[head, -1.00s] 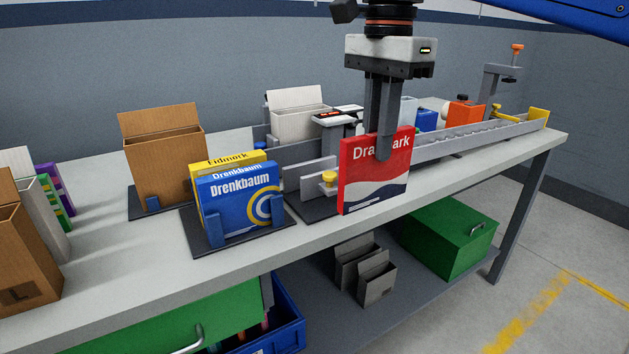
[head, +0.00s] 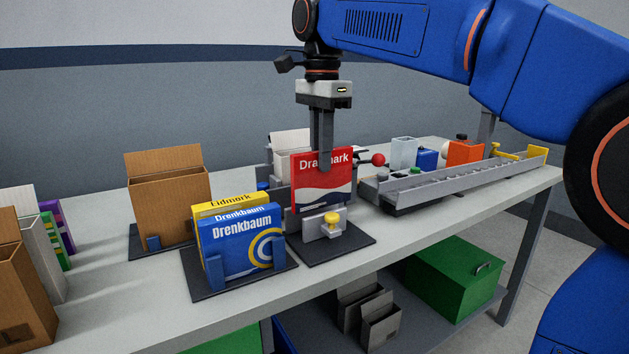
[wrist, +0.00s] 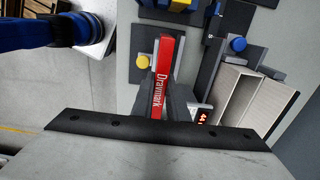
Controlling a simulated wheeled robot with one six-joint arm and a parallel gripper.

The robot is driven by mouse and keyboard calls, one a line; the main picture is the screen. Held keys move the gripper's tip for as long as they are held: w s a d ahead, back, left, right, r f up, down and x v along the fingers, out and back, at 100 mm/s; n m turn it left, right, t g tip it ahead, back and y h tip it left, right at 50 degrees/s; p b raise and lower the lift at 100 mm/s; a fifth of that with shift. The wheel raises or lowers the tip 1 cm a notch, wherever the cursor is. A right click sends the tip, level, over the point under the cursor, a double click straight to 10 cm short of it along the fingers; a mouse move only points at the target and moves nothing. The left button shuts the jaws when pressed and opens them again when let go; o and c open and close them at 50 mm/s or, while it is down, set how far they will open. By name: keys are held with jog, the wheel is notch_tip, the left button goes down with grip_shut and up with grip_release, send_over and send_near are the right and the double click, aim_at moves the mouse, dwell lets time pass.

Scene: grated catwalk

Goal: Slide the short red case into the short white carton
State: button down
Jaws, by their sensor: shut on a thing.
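The wrist view shows the case's narrow red top (wrist: 166,68) between my fingers (wrist: 170,100). A white carton (head: 285,140) stands behind the case with its flap up, mostly hidden by it. In the wrist view this carton (wrist: 231,100) is open, to the right of and apart from the case.
The grey plate with the yellow knob (head: 334,221) stands on a dark base. Blue and yellow cases (head: 240,240) stand in a holder to the left, before a brown carton (head: 170,190). A grey rail (head: 460,180) and a red ball knob (head: 378,160) are to the right.

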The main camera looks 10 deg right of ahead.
jog(key=shift+w+a+f, duration=0.25)
jog(key=shift+w+f, duration=0.3)
jog(key=shift+f, duration=0.35)
jog(key=shift+w+a+f, duration=0.2)
jog(key=shift+w+f, duration=0.3)
jog(key=shift+f, duration=0.35)
jog(key=shift+w+a+f, duration=0.1)
jog(key=shift+w+f, duration=0.1)
jog(key=shift+f, duration=1.35)
jog(key=c, duration=1.7)
grip_release()
jog(key=shift+c, duration=0.2)
jog(key=shift+f, duration=0.15)
notch_tip(320, 180, up, 17)
send_over(314, 181)
jog(key=w, duration=0.4)
jog(key=shift+d+r, duration=0.2)
jog(key=shift+d, duration=0.1)
